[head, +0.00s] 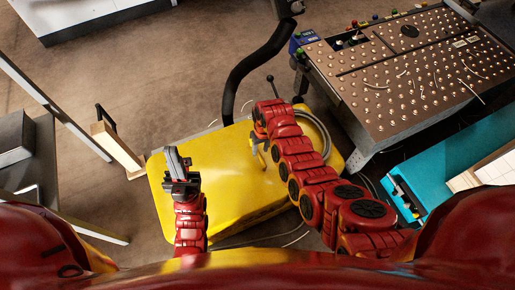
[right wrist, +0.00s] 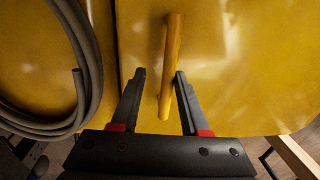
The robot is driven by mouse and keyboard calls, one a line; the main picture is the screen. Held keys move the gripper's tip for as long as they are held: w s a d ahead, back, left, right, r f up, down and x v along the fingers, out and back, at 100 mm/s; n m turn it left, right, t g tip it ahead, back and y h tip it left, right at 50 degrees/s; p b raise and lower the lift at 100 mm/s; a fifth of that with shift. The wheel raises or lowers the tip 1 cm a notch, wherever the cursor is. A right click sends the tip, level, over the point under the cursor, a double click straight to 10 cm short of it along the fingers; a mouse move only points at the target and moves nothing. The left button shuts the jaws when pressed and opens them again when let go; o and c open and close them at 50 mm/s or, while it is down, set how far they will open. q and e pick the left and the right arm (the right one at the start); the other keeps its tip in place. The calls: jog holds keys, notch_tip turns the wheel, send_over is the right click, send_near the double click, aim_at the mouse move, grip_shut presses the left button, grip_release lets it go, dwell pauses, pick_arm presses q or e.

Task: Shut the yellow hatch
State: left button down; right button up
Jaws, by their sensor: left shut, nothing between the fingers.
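The yellow hatch (right wrist: 230,75) fills much of the right wrist view, with a seam along its left side. A yellow bar handle (right wrist: 172,50) stands out on it. My right gripper (right wrist: 160,78) is open, with the handle between its fingers, and I see gaps beside it. I cannot tell how far the hatch stands open. In the head view the yellow body (head: 222,165) lies below both arms, and my right gripper (head: 259,143) is over its right part, partly hiding the handle. My left gripper (head: 175,160) is shut and empty over its left edge.
A grey hose coil (right wrist: 88,70) lies left of the handle. A control table with a studded top (head: 410,85) stands at the back right, and a teal case (head: 440,170) at the right. A wooden-faced panel (head: 117,147) is at the left.

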jog(key=shift+o, duration=0.4)
jog(key=shift+d, duration=0.1)
jog(key=shift+r, duration=0.15)
jog(key=shift+r, duration=0.25)
notch_tip(320, 180, up, 16)
jog(key=d+p, duration=0.1)
jog(key=p, duration=0.4)
jog(key=shift+w+r, duration=0.25)
jog(key=shift+w, duration=0.05)
jog(key=shift+d, duration=0.1)
